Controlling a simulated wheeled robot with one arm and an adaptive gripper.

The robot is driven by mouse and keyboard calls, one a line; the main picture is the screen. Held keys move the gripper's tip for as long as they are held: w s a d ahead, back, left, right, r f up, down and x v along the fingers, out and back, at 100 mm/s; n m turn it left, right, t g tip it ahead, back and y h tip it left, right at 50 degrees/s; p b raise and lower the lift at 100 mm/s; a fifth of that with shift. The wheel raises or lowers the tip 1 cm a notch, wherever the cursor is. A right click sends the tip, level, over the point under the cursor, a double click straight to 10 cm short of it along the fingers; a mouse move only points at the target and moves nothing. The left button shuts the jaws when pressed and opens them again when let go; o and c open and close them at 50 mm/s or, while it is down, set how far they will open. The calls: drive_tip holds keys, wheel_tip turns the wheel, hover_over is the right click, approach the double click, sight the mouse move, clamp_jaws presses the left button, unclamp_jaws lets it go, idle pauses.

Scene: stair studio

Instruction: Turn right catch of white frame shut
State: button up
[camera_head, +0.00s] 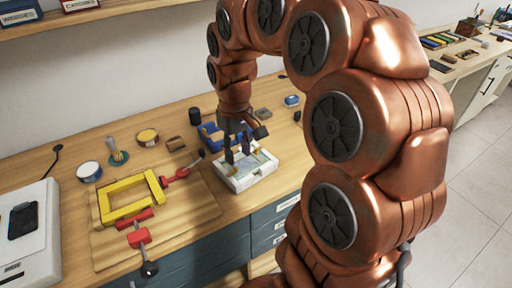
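The white frame (237,186) lies on the workbench near its front edge, with a pale greyish panel inside it. My gripper (237,156) points down over the back left part of the white frame. Its two dark fingers are apart with nothing seen between them. I cannot tell whether the fingertips touch the frame. The right catch is too small, or hidden by the gripper, to make out, so its position is unclear.
Left of the frame, a yellow frame (106,207) with red clamps (139,237) lies on a wooden board (190,222). A blue bin (211,139) stands behind the gripper. Jars and a brush stand farther back. A white device (38,245) is at far left.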

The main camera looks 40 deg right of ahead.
drive_tip(key=m+b, duration=0.1)
approach(257, 145)
drive_tip(key=shift+t, duration=0.3)
drive_tip(key=s+a, duration=0.1)
drive_tip(key=s+a+r, duration=0.1)
drive_tip(key=s, duration=0.1)
drive_tip(key=shift+s+a+r, duration=0.1)
drive_tip(key=shift+s+a, duration=0.2)
drive_tip(key=shift+d, duration=0.1)
drive_tip(key=shift+f+p, duration=1.15)
drive_tip(key=shift+f, duration=2.7)
drive_tip(key=shift+c, duration=0.2)
clamp_jaws()
